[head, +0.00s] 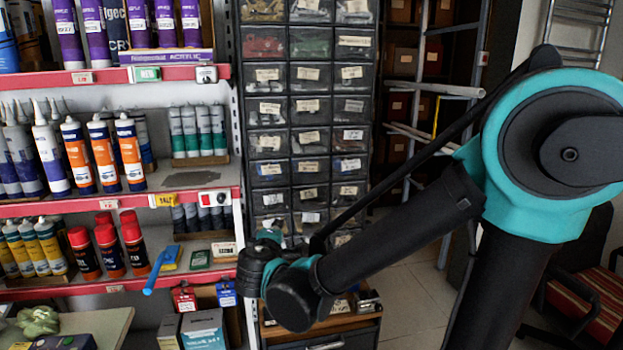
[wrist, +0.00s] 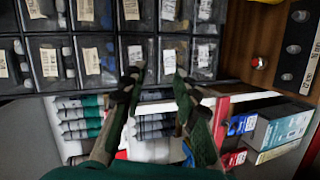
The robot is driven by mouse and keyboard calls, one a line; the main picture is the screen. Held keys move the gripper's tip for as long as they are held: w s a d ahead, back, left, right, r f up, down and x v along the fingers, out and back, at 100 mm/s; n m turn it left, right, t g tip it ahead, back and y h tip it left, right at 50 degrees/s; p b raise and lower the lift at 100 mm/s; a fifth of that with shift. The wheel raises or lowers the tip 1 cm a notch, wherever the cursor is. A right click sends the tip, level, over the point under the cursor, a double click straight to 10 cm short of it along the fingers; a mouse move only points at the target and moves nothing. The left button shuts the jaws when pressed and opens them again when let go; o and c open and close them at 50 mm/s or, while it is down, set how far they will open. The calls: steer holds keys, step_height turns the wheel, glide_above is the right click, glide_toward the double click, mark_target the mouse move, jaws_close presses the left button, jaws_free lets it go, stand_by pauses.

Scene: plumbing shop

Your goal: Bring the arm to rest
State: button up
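My arm (head: 395,240) reaches across the right half of the head view, from the large teal joint at the upper right down to the black wrist near the drawer cabinet. My gripper's fingers cannot be made out in the head view. In the wrist view my gripper (wrist: 156,76) shows two green and black fingers standing well apart. Nothing is held between them. Labelled drawers and shelf goods show behind and between the fingers; how far off they are I cannot tell.
A cabinet of small labelled drawers (head: 309,80) stands behind my wrist. Red-edged shelves (head: 110,205) with tubes and spray cans (head: 105,243) are at the left. A blue-handled item (head: 153,272) sticks out over a shelf edge. A chair (head: 590,300) is at the lower right.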

steer(key=d+f+m+g+h, duration=0.1)
steer(key=d+f+m+g, duration=0.15)
steer(key=d, duration=0.45)
steer(key=s+d+f+m+g+h, duration=0.1)
steer(key=d+f+m, duration=0.1)
steer(key=d+f, duration=0.3)
steer(key=d+f+m+g+h, duration=0.1)
steer(key=d+f+m+g, duration=0.15)
steer(key=d, duration=0.55)
steer(key=s+d+f+m+g+y, duration=0.3)
steer(key=s+d+f+m, duration=0.6)
steer(key=s, duration=0.3)
steer(key=shift+s+d+f+g+y, duration=0.2)
steer(key=shift+s+g+y, duration=0.1)
steer(key=shift+g, duration=0.5)
steer(key=shift+w, duration=0.1)
steer(key=shift+c, duration=0.5)
